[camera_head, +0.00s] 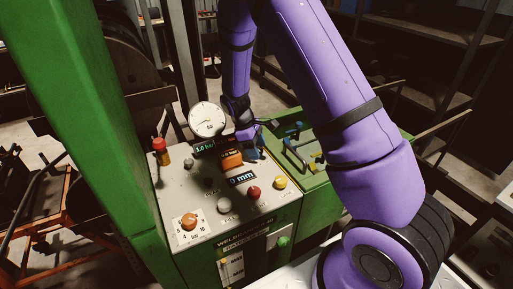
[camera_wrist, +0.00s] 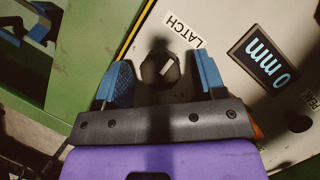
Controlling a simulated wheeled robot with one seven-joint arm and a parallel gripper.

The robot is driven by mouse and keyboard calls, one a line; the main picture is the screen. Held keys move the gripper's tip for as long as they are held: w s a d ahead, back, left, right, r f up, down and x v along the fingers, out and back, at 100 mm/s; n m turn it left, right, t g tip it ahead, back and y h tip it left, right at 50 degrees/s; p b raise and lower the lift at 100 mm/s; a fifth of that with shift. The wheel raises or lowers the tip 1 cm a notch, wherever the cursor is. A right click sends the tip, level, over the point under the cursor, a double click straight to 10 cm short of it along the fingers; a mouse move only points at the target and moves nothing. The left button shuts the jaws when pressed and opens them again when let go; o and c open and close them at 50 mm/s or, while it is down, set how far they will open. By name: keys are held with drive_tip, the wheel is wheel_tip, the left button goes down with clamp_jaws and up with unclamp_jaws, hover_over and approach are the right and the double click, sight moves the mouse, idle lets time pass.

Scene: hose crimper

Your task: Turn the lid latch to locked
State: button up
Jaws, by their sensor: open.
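The latch is a round black knob with a pale pointer mark (camera_wrist: 160,68) on the light panel, beside a white label reading LATCH (camera_wrist: 184,29). My gripper (camera_wrist: 164,78) is open in the wrist view, with one blue finger on each side of the knob; I cannot tell whether either touches it. The pointer mark slants up to the right. In the head view my gripper (camera_head: 257,150) is over the panel's far right corner, and the knob cannot be made out there.
The control panel (camera_head: 205,190) bears a pressure gauge (camera_head: 207,119), a 0 mm display (camera_head: 241,179), a red button (camera_head: 254,193), a yellow button (camera_head: 280,182) and an orange knob (camera_head: 189,221). A green surface with tools (camera_head: 315,178) adjoins right. A green column (camera_head: 85,110) stands left.

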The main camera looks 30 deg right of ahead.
drive_tip(key=c, duration=0.9)
drive_tip(key=shift+m, duration=0.4)
drive_tip(key=m, duration=0.2)
drive_tip(key=m+y, duration=0.1)
drive_tip(key=shift+d+m+g+y, duration=0.1)
drive_tip(key=shift+m+g+y, duration=0.2)
drive_tip(key=shift+m+g, duration=0.1)
drive_tip(key=m, duration=0.2)
drive_tip(key=m+y, duration=0.1)
drive_tip(key=m, duration=0.1)
drive_tip(key=shift+m+y, duration=0.3)
drive_tip(key=m+y, duration=0.1)
drive_tip(key=m, duration=0.3)
drive_tip(key=shift+d+y, duration=0.1)
drive_tip(key=shift+y, duration=0.3)
drive_tip(key=m+y, duration=0.1)
drive_tip(key=m, duration=0.3)
drive_tip(key=shift+m+t, duration=0.3)
drive_tip(key=shift+t, duration=0.1)
